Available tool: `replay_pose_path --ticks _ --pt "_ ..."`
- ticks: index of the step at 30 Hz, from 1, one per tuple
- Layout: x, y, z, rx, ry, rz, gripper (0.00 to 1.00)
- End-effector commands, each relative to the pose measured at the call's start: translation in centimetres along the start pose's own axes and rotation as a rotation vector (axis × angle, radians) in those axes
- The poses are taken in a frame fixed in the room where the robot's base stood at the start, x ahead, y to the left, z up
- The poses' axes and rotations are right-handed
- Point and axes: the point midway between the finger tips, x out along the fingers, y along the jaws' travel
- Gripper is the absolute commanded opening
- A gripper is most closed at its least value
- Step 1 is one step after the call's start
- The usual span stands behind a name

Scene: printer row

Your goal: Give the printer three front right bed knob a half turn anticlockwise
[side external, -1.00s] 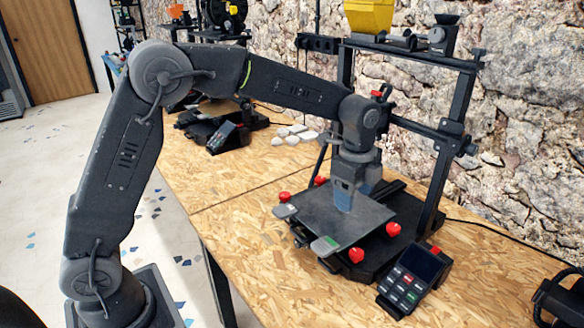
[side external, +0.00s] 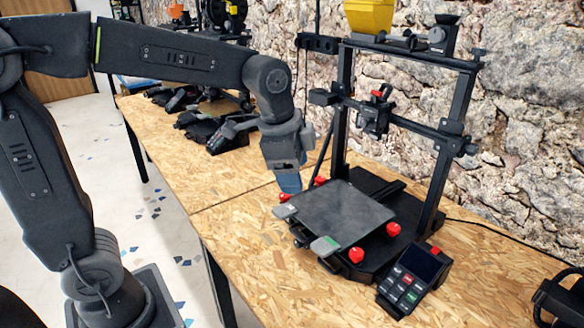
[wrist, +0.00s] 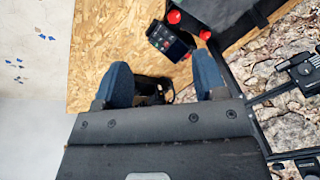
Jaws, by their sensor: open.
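In the side view a near printer has a dark bed plate (side external: 340,215) with red knobs at its corners. These include one on the right (side external: 393,229), one at the front (side external: 356,255) and one on the left (side external: 283,197). No printer number is readable. My gripper (side external: 288,186) points down, its blue fingers overlapping the area by the left knobs in the picture; their depth apart is unclear. In the wrist view my gripper (wrist: 160,85) has its blue fingers spread with no knob between them. Beyond them show a red knob (wrist: 174,17) and another red knob (wrist: 205,34).
A control box (side external: 412,275) stands beside the near printer's bed. Another printer's control box (side external: 228,135) stands farther back along the table. The wrist view shows a control box (wrist: 170,42) near the red knobs. Bare board (side external: 240,235) lies left of the near bed.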

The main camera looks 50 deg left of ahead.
Motion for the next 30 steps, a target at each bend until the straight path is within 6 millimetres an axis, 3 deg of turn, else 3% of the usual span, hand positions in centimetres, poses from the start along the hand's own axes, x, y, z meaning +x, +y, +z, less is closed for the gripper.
replay_pose_path --ticks 9,16,23,30 --pt "-0.1 0.1 0.2 -0.013 0.002 -0.003 0.65" --pt "1.0 -0.3 -1.2 0.092 -0.035 0.001 0.50" --pt "6.7 -1.3 -7.1 0.558 -0.195 0.014 0.50" --pt "13.5 -0.4 -12.3 1.006 -0.356 0.031 0.50"
